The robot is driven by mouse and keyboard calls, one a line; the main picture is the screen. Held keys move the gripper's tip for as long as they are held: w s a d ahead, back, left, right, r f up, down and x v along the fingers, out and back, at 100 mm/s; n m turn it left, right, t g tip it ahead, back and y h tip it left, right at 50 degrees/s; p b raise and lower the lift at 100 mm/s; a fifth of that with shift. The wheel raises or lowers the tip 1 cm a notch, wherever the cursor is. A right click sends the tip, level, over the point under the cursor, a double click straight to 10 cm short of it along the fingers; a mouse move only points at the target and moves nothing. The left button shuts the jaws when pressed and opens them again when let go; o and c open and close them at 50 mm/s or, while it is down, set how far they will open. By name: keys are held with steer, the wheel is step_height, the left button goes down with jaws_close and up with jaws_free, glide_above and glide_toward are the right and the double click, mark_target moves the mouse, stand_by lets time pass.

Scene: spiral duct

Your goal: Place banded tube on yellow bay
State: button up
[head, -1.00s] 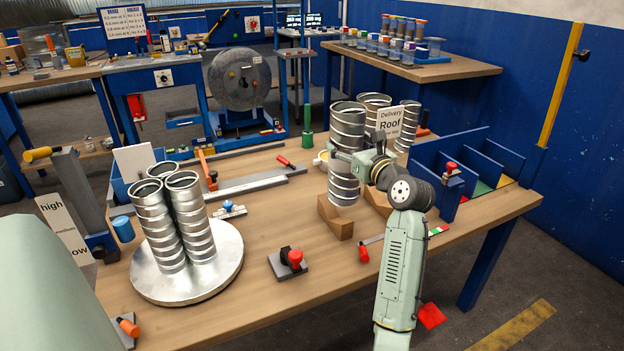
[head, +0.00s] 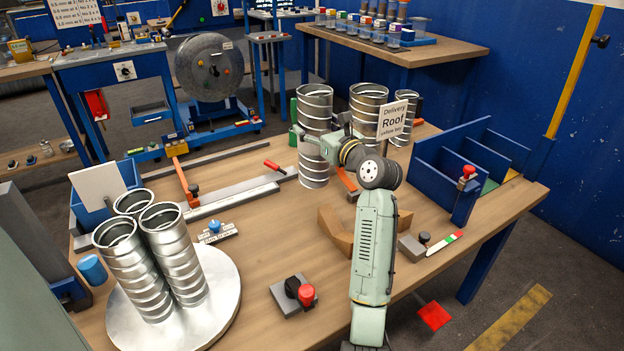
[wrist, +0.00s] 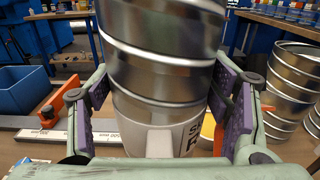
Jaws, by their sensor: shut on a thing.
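A silvery banded tube (head: 315,105) stands nearly upright in my gripper (head: 322,143), behind the wooden cradle. In the wrist view the tube (wrist: 160,75) fills the middle, between the purple pads of my gripper (wrist: 172,110), which is shut on it. A pale label with partly hidden lettering shows low on the tube. Whether its lower end touches the table is unclear. The yellow bay (head: 511,175) shows as a small yellow patch at the far right end of the blue divider rack (head: 440,178). The rack's walls hide most of its floor.
More silvery tubes (head: 368,105) stand behind the "Delivery Roof" sign (head: 393,120). Three tubes stand on a round metal plate (head: 218,300) at left. An empty wooden cradle (head: 338,240) and a red-knobbed block (head: 293,297) sit in front. A red-handled tool lies near the rails.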

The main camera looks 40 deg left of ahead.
mark_target(322, 163)
step_height(322, 163, down, 9)
steer(key=shift+d+r+p, duration=0.1)
steer(key=shift+p, duration=0.3)
steer(key=o, duration=1.6)
steer(key=shift+f, duration=0.2)
